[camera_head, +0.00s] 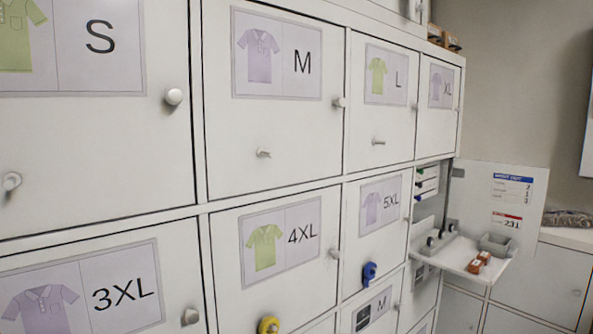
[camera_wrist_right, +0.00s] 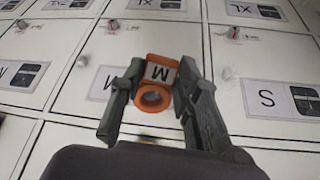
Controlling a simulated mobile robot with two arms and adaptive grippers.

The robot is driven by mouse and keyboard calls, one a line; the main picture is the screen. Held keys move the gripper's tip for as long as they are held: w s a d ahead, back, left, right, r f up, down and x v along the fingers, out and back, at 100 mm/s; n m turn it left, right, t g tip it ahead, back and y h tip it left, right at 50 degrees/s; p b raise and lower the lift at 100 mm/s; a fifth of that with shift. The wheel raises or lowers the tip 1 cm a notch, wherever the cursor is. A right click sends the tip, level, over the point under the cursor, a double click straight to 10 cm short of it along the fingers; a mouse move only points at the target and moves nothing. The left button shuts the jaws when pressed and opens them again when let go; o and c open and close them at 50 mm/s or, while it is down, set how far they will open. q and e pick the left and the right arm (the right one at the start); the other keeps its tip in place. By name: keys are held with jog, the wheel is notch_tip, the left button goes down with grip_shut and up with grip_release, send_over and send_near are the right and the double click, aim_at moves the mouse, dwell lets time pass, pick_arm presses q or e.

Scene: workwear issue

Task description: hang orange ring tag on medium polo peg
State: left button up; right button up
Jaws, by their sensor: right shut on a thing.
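The orange ring tag (camera_wrist_right: 153,96) is in the right wrist view, with a light label marked with a letter on its plate. My right gripper (camera_wrist_right: 152,100) is shut on it, with a dark finger at each side. The M door with a lilac polo picture (camera_head: 257,48) is in the upper middle of the head view. Its peg (camera_head: 263,153) sticks out bare below the picture. Neither gripper shows in the head view. My left gripper is in no view.
Round knobs stick out at door edges, such as the M door's knob (camera_head: 339,102). A blue tag (camera_head: 369,272) and a yellow tag (camera_head: 268,325) hang on lower doors. A shelf (camera_head: 460,252) with small boxes juts out at right.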

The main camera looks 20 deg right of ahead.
jog(key=w+d+r+n+t+y+p, duration=0.1)
jog(key=w+r+t, duration=0.2)
jog(key=r, duration=0.7)
jog(key=w+r+n+t+y, duration=0.1)
jog(key=w+r+t, duration=0.2)
jog(key=r, duration=0.8)
notch_tip(320, 180, up, 21)
jog(key=s+n+t+y+p, duration=0.1)
jog(key=s+t+y+p, duration=0.1)
jog(key=s+t+y, duration=0.1)
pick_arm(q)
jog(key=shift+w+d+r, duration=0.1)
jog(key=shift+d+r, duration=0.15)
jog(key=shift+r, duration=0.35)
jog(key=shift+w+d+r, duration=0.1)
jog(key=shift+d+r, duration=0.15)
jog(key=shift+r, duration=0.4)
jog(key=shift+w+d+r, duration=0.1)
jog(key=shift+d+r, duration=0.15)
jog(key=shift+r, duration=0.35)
pick_arm(e)
jog(key=shift+r+x, duration=0.15)
jog(key=shift+x, duration=1.4)
jog(key=shift+r+x, duration=0.15)
jog(key=shift+x, duration=1.4)
jog(key=shift+r+x, duration=0.15)
jog(key=shift+x, duration=1.4)
